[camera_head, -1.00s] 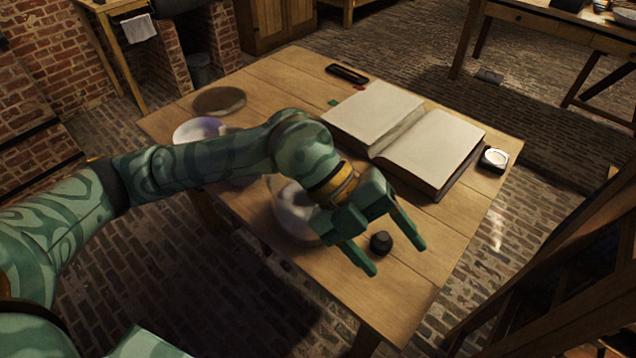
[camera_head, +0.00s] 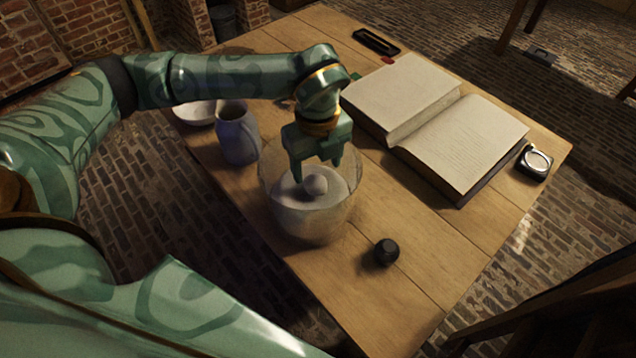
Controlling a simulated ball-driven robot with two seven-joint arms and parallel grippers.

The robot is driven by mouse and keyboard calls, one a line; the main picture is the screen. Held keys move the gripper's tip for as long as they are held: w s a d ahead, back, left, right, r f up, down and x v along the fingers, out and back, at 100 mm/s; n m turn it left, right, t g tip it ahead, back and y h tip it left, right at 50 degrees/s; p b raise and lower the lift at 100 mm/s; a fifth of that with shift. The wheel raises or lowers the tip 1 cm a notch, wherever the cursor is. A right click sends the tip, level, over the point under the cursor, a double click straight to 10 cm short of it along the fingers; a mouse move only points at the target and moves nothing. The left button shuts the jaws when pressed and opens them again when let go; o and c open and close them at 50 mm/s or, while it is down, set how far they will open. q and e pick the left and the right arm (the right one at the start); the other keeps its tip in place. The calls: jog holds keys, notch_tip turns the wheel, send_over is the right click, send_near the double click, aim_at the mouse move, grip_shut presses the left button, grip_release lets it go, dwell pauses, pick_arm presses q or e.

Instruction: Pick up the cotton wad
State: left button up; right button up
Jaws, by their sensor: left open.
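A small round whitish wad, likely the cotton wad (camera_head: 316,186), sits in the mouth of a clear glass jar (camera_head: 313,223), on pale material that fills the jar. My left gripper (camera_head: 317,172) is open and points down over the jar. Its two fingers are on either side of the wad, just above or beside it; I cannot tell whether they touch it. My right gripper is not in view.
A blue-grey jug (camera_head: 237,138) and a white bowl (camera_head: 196,112) stand left of the jar. A small black knob-like object (camera_head: 386,252) lies to its right. An open book (camera_head: 465,140) covers the table's (camera_head: 425,220) far middle.

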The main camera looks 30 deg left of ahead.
aim_at(316, 179)
pick_arm(q)
jog(key=shift+f, duration=0.6)
jog(key=f, duration=0.1)
jog(key=f+b, duration=0.1)
jog(key=f, duration=0.1)
jog(key=f+b, duration=0.1)
jog(key=f, duration=0.1)
jog(key=shift+w+a, duration=0.15)
jog(key=shift+a, duration=0.1)
jog(key=shift+r, duration=0.1)
jog(key=shift+c, duration=0.7)
jog(key=c, duration=0.9)
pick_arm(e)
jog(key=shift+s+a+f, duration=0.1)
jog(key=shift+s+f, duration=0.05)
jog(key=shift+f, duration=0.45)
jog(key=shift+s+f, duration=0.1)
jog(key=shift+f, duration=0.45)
